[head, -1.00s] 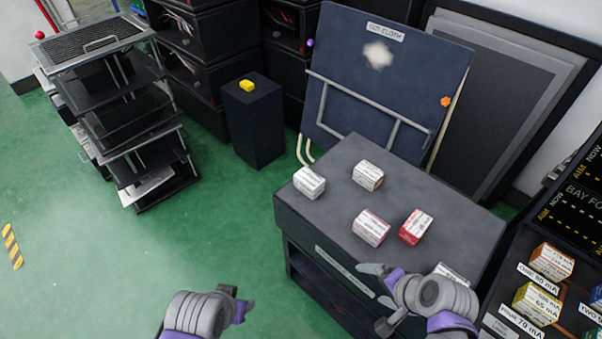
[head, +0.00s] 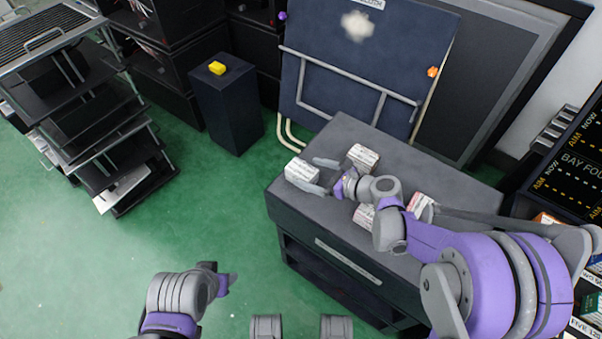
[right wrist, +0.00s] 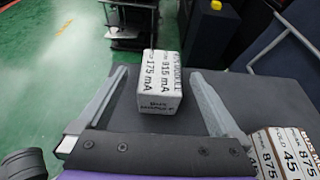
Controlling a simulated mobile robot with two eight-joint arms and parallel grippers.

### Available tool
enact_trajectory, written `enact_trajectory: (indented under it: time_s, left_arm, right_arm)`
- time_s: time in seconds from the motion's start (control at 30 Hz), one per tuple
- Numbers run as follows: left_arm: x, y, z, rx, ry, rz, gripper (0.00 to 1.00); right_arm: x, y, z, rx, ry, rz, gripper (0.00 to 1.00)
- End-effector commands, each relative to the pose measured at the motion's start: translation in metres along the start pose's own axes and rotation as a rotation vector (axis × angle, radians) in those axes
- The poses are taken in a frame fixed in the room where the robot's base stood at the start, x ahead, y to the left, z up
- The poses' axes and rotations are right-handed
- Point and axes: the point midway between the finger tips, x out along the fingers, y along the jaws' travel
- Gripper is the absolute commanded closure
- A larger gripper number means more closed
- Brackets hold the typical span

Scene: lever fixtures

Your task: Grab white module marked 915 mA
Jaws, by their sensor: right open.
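The white module (head: 299,170) stands on the near-left corner of the dark cabinet top. In the right wrist view the module (right wrist: 160,82) shows 915 mA and 175 mA on its upper face. My right gripper (head: 317,175) is open, with its fingers reaching toward the module from the right. In the right wrist view the fingers lie on either side of the module, with a gap on each side, and nothing is gripped. My left gripper (head: 221,282) hangs over the floor at lower left; whether it is open is unclear.
On the cabinet top (head: 345,130) are a whitish module (head: 363,157), a pinkish one (head: 364,215) partly behind my right arm, and a red one (head: 421,203). A dark panel (head: 370,60) stands behind. A pedestal with a yellow block (head: 217,68) stands at back left.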

Motion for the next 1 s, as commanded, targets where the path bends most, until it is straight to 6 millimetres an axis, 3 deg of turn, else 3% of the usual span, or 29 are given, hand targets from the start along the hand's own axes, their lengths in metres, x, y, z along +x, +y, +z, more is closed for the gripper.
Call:
enact_trajectory:
  time_s: [0.53, 0.77, 1.0]
  left_arm:
    - [0.018, 0.000, 0.004, 0.000, -0.005, 0.000, 0.50]
    - [0.017, 0.000, 0.004, 0.000, -0.005, 0.000, 0.50]
    - [0.017, 0.000, 0.004, 0.000, -0.005, 0.000, 0.50]
  right_arm:
    - [0.066, -0.001, -0.001, -0.002, 0.001, 0.001, 0.00]
    - [0.069, -0.001, 0.000, -0.002, 0.001, -0.001, 0.00]
    - [0.069, -0.001, 0.000, -0.002, 0.001, -0.001, 0.40]
